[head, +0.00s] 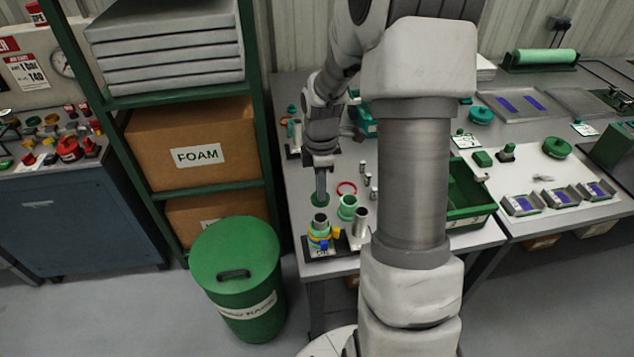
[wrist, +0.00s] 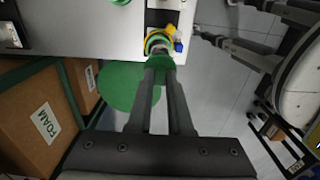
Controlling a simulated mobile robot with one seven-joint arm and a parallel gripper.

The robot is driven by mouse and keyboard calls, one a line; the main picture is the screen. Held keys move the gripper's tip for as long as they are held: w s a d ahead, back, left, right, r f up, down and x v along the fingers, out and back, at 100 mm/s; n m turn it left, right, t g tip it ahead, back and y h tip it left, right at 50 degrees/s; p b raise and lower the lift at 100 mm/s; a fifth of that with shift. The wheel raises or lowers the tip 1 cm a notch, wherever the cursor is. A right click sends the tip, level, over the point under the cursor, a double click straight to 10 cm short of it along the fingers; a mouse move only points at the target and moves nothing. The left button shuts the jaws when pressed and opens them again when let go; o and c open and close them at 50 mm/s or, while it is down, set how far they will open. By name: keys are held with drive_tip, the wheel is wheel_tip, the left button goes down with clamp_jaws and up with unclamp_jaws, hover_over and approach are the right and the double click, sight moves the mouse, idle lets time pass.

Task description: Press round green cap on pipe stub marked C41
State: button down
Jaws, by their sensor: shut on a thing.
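My gripper (head: 320,192) is shut on a round green cap (head: 319,201) and points down over the near left part of the grey bench. In the wrist view the cap (wrist: 160,61) sits between the fingertips. A grey pipe stub (head: 320,219) with green, yellow and blue pieces around it stands on a dark base just in front of the cap. Its small white label (head: 321,252) is too small to read surely. A second grey stub (head: 359,215) stands to its right. I cannot tell from the labels which stub is C41.
A green bin (head: 467,200) stands farther right. A green lidded drum (head: 236,250) and a shelf with a FOAM box (head: 190,145) stand left.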

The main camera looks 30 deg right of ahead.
sight(321, 204)
drive_tip(key=shift+f+b, duration=1.85)
drive_tip(key=shift+f, duration=0.3)
drive_tip(key=shift+f+b, duration=0.45)
drive_tip(key=shift+f, duration=0.35)
drive_tip(key=shift+f, duration=0.65)
idle(0.5)
drive_tip(key=shift+c, duration=1.8)
unclamp_jaws()
drive_tip(key=shift+r+p, duration=3.55)
drive_tip(key=shift+r, duration=0.5)
